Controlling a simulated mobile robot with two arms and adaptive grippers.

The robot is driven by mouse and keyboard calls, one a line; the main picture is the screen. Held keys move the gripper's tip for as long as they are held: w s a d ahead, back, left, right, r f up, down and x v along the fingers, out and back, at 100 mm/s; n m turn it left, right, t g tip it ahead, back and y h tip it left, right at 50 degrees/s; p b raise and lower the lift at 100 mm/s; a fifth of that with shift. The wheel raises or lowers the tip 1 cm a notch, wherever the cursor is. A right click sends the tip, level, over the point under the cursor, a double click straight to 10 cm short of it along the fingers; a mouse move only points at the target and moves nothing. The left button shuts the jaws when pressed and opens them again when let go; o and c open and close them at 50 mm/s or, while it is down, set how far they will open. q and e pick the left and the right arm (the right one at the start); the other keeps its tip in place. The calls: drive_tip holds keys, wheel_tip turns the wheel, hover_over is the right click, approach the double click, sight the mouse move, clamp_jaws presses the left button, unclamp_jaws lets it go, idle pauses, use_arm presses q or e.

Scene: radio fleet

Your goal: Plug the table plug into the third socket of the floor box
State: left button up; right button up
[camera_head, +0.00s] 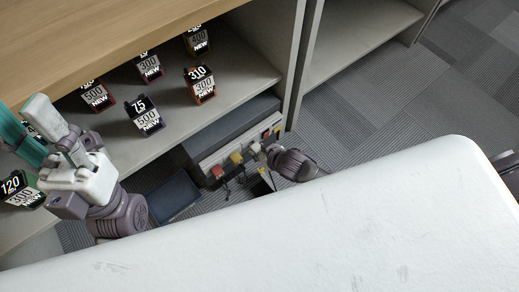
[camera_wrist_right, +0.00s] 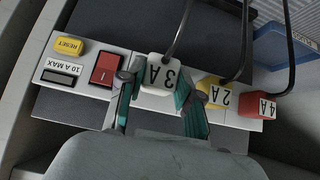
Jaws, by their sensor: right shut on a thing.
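The floor box (camera_head: 209,160) is a pale strip on the floor below the shelf, with a row of plugs. In the right wrist view its face (camera_wrist_right: 122,55) carries a yellow RESET button and a red switch. My right gripper (camera_wrist_right: 160,104), also in the head view (camera_head: 263,156), is shut on the white plug (camera_wrist_right: 163,72) labelled 3 A, at the strip. Whether that plug is fully seated is hidden. A yellow plug (camera_wrist_right: 215,92) labelled 2 A and a red plug (camera_wrist_right: 257,105) labelled 4 A sit beside it. My left gripper (camera_head: 38,128) is by the shelf; its opening is unclear.
Several labelled radio boxes (camera_head: 146,113) stand on the shelf (camera_head: 222,87). A large white surface (camera_head: 300,225) fills the foreground of the head view. Black cables run from the plugs. Carpet (camera_head: 375,125) is clear to the right.

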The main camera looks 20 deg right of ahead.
drive_tip(key=shift+p, duration=0.6)
idle(0.9)
drive_tip(key=shift+w+a, duration=0.25)
drive_tip(key=shift+w, duration=0.4)
idle(1.1)
drive_tip(key=o, duration=1.2)
drive_tip(key=v, duration=1.2)
